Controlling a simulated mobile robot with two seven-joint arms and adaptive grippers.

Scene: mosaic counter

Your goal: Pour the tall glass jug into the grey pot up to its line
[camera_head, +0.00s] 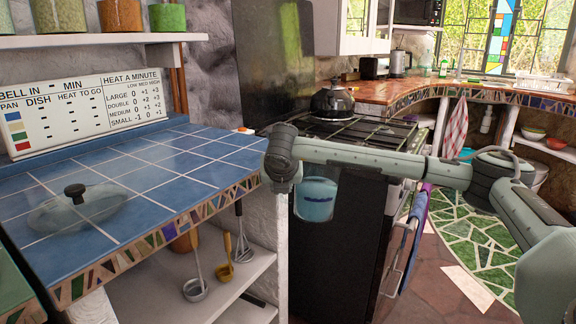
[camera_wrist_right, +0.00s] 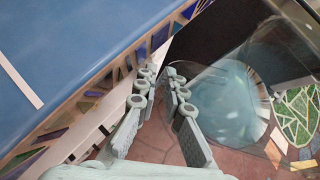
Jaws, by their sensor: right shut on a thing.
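The tall glass jug (camera_head: 318,204) is clear and holds blue liquid. It hangs beside the blue counter's right edge, below my right wrist, and looks roughly upright. In the right wrist view the jug (camera_wrist_right: 228,100) is large, to the right of the fingers. My right gripper (camera_wrist_right: 162,82) is shut on the jug at its side; the exact grip on the glass is hard to make out. In the head view the wrist hides the fingers. I see no grey pot in either view. My left gripper is not in view.
A clear glass lid with a black knob (camera_head: 75,194) lies on the blue tiled counter (camera_head: 190,160). A sign board (camera_head: 85,112) stands behind it. Ladles hang over a white shelf (camera_head: 225,285) below. A black stove with a kettle (camera_head: 335,103) is beyond the jug. The counter's right side is clear.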

